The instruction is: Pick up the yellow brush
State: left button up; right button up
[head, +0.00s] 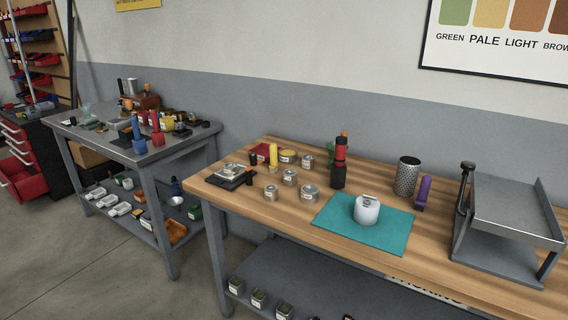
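A yellow upright object (273,156), which looks like the yellow brush, stands on the wooden bench (330,236) toward its back left. It is slim, and its bristles cannot be made out at this size. A red item lies just left of it and a round yellow-topped tin (288,156) sits close on its right. Neither of my grippers shows in the head view.
Several tins, a scale (230,176), a dark red-banded grinder-like object (339,165), a teal mat (364,226) with a white canister, a mesh cylinder (406,176), a purple object (423,192) and a metal chute (510,215) share the bench. A grey metal table (170,148) stands left.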

aim_at(273, 165)
jog(key=i+j+z, duration=0.1)
jog(key=z, duration=0.25)
jog(key=j+z, duration=0.1)
jog(key=z, duration=0.25)
jog(key=i+j+z, duration=0.1)
jog(key=z, duration=0.25)
jog(key=i+j+z, duration=0.2)
jog(key=j, duration=0.25)
jog(key=j+z, duration=0.25)
jog(key=j, duration=0.95)
jog(key=i+j+z, duration=0.1)
jog(key=j, duration=0.6)
